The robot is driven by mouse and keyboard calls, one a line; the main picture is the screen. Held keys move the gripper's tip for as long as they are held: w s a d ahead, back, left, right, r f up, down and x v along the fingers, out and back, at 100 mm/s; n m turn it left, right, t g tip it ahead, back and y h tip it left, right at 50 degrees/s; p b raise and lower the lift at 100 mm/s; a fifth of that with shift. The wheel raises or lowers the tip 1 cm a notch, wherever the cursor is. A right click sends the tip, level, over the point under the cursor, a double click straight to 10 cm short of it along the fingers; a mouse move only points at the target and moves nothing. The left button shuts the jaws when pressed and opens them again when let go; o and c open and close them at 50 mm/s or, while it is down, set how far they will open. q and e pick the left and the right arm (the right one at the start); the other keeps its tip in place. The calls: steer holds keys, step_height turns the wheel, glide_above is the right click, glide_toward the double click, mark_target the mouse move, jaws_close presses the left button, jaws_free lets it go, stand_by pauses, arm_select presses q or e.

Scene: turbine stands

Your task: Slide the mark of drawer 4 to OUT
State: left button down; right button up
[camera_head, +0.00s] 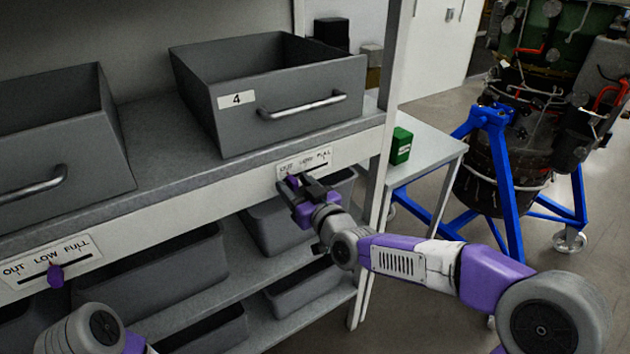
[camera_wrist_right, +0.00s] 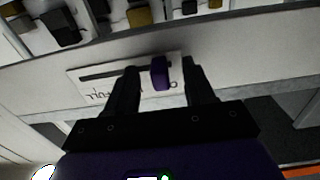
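Drawer 4 (camera_head: 235,99) is a grey open-topped bin with a "4" label and a metal handle on the shelf. Below it, a white plate (camera_head: 318,160) reads OUT, LOW, FULL. In the right wrist view the plate (camera_wrist_right: 85,79) appears upside down, with a dark slot and a purple mark (camera_wrist_right: 160,73). The mark stands near the slot's right end there, the OUT side. My right gripper (camera_head: 292,181) is in front of the plate. Its fingers (camera_wrist_right: 162,84) are open, one on each side of the mark, with visible gaps. My left gripper is out of view.
Another bin (camera_head: 60,120) stands at the left, above a second plate (camera_head: 82,255) whose purple mark (camera_head: 55,275) is near LOW. Grey bins fill the lower shelves. A shelf post (camera_head: 392,70) and a side table with a green box (camera_head: 401,146) are at the right.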

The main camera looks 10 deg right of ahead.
steer(key=shift+o, duration=0.8)
steer(key=shift+b+v, duration=0.5)
steer(key=shift+v, duration=0.85)
steer(key=v, duration=0.4)
steer(key=shift+s, duration=0.15)
